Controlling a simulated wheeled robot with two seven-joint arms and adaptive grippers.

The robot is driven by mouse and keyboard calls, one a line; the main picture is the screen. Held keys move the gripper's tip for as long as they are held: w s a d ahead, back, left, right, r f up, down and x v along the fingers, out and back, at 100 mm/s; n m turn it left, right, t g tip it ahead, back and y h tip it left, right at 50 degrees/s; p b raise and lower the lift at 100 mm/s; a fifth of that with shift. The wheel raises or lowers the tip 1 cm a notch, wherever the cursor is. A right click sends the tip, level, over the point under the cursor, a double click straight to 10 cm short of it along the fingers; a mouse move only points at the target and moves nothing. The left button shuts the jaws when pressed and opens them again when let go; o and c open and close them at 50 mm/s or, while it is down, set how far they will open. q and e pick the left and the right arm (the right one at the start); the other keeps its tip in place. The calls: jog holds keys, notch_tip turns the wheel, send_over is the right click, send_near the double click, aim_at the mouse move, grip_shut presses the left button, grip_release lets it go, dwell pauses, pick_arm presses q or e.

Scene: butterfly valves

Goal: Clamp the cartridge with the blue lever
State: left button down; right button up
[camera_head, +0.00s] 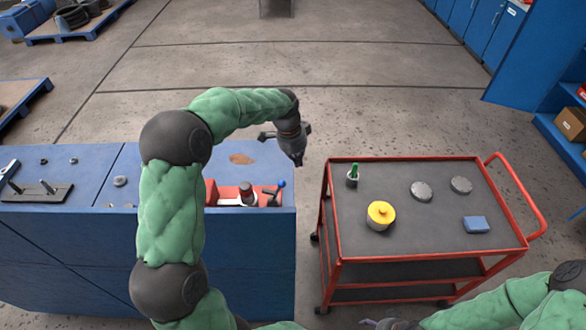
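A red fixture (222,195) sits at the right end of the blue workbench. A lever with a blue ball end (282,184) stands up at its right side. A dark-topped, light-bodied cylinder (246,190), possibly the cartridge, is in the fixture; how it is seated is too small to tell. My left gripper (297,161) hangs pointing down past the bench's right end, above and slightly right of the blue ball, apart from it in the picture. Its finger opening is not clear. My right gripper (384,324) shows only in part at the bottom edge.
The blue workbench (85,165) also holds a dark plate with pegs (35,192) at left. A red-framed cart (420,258) at right carries a yellow-topped cylinder (381,215), a green-handled item (353,175), two grey discs and a blue block (476,224). A floor gap separates bench and cart.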

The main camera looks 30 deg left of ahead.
aim_at(279, 190)
pick_arm(q)
notch_tip(279, 190, down, 8)
jog(key=s+a, duration=0.1)
jog(key=shift+a+f, duration=0.25)
jog(key=shift+a, duration=0.1)
jog(key=shift+s+a, duration=0.1)
jog(key=shift+s, duration=0.1)
dwell(0.4)
jog(key=shift+s+a+r+h+b, duration=0.15)
jog(key=shift+a+h+b, duration=0.05)
jog(key=shift+h+b, duration=0.1)
